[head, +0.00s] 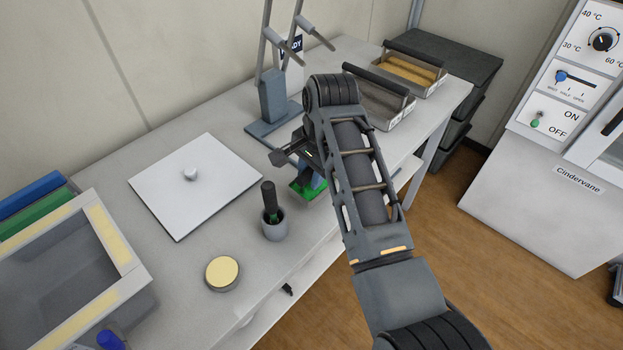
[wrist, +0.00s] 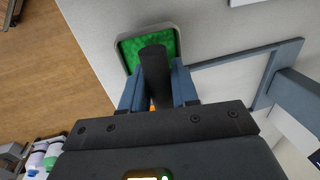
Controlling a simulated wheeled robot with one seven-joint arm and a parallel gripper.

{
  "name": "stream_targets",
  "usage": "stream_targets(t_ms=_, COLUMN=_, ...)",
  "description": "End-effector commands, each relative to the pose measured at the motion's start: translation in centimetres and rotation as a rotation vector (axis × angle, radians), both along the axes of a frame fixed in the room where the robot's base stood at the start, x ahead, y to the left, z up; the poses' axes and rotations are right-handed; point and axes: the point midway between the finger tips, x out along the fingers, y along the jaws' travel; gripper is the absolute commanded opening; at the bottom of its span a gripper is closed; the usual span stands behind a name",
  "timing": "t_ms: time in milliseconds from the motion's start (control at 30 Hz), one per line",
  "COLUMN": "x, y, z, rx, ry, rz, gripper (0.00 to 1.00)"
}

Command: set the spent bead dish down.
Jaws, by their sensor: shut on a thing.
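The spent bead dish (wrist: 147,31) is a small square dish with a pale rim, filled with green in the wrist view. A dark upright handle (wrist: 154,65) rises from it. My gripper (wrist: 157,82) is shut on this handle with its blue fingers on either side. In the head view the green of the dish (head: 306,191) shows below my gripper (head: 312,172), near the front edge of the bench (head: 262,285). My arm hides part of it. I cannot tell whether the dish touches the bench top.
A grey cup with a dark-handled tool (head: 275,227) and a yellow-topped round tin (head: 222,273) stand left of the dish. A white square plate with a knob (head: 190,210) lies farther left. A grey stand (head: 273,110) is behind; two handled trays (head: 400,118) sit at the far right.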

Motion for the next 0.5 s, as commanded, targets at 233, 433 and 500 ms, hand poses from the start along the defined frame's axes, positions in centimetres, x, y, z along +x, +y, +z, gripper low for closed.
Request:
stream_targets(t_ms=233, x=-0.1, y=0.0, z=-2.5, rx=0.000, ry=0.001, rz=0.000, gripper=0.00)
stream_targets(t_ms=433, x=-0.1, y=0.0, z=-2.5, rx=0.001, ry=0.001, rz=0.000, gripper=0.00)
stream_targets(t_ms=500, x=-0.1, y=0.0, z=-2.6, rx=0.001, ry=0.001, rz=0.000, gripper=0.00)
